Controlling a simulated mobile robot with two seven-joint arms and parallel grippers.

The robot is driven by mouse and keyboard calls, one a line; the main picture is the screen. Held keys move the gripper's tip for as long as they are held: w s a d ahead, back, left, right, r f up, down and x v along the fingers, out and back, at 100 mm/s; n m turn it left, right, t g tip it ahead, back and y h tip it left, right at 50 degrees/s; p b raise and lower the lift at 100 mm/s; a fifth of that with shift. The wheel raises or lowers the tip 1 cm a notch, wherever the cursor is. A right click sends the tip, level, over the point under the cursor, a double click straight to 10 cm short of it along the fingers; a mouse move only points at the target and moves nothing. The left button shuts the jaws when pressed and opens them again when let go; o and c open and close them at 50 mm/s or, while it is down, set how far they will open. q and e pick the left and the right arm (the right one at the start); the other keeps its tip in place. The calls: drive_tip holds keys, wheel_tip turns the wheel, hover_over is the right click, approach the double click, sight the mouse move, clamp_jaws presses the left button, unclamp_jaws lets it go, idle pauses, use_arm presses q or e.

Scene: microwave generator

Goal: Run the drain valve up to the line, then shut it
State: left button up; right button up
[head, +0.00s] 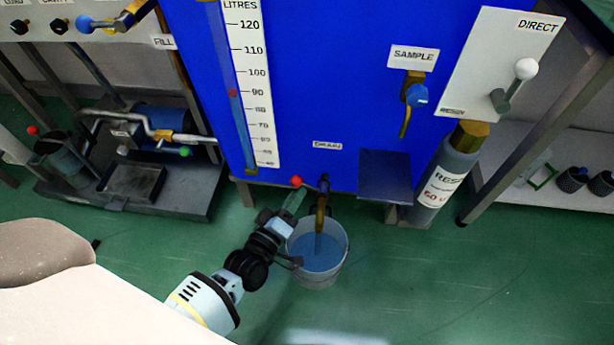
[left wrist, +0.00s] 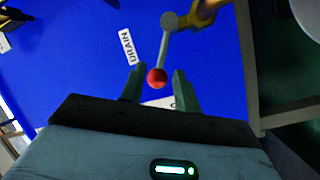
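The drain valve (head: 322,188) sits under the DRAIN label at the blue tank's lower edge. Its lever ends in a red knob (head: 296,181) and points left. My left gripper (head: 292,198) reaches up to the knob. In the left wrist view its fingers stand apart, with the red knob (left wrist: 156,78) between or just beyond the tips; contact cannot be told. A grey bucket (head: 318,279) stands on the floor below the spout, holding bluish water (head: 322,257). A brownish streak runs from spout to water; whether it is flow is unclear. No fill line is readable in the bucket. My right gripper is out of view.
The tank's litre scale (head: 250,80) has a red marker (head: 232,93) near 90. A sample tap (head: 416,95), a resin cylinder (head: 443,178) and a blue box (head: 385,175) are to the right. A pump bench (head: 135,195) is left. Green floor is clear around the bucket.

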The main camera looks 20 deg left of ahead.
sight(308, 186)
use_arm(q)
drive_tip(key=w+b, duration=0.2)
drive_tip(key=w, duration=0.5)
drive_tip(key=shift+d, duration=0.3)
clamp_jaws()
drive_tip(key=shift+r, duration=0.1)
